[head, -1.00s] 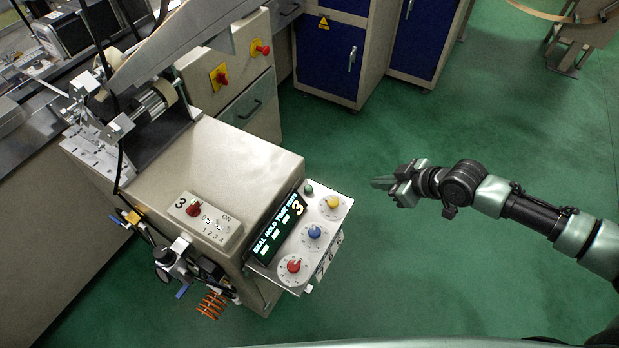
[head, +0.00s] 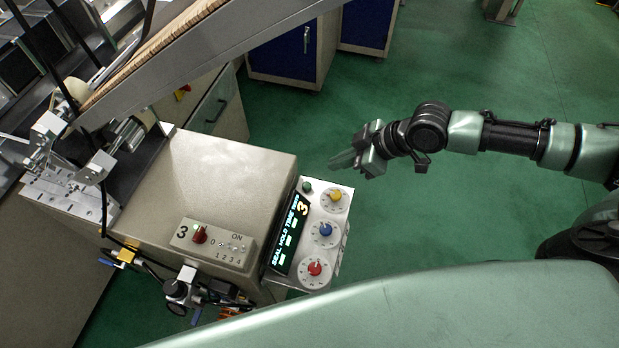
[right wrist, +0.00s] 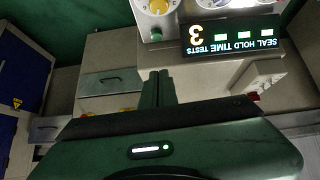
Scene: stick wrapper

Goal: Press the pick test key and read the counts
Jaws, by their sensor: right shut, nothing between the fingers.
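The control panel (head: 335,262) on the front of the beige machine (head: 225,172) carries a dark display (head: 290,232). It reads "SEAL HOLD TIME TESTS", with a yellow 3 at the TESTS end and smaller lit fields beside it. A small green button (head: 307,187) sits at the panel's far end; it also shows in the right wrist view (right wrist: 156,34). I cannot read a label on it. My right gripper (head: 343,162) is shut and empty, beyond and right of the button, apart from it. In the right wrist view its fingers (right wrist: 153,87) point toward the button. My left gripper is out of view.
Yellow (head: 335,196), blue (head: 326,230) and red (head: 315,268) dials line the panel beside the display. A switch box (head: 215,243) with a red knob and a 3 sits on the machine. A sloping rail (head: 215,55) crosses above. Green floor is open behind the gripper.

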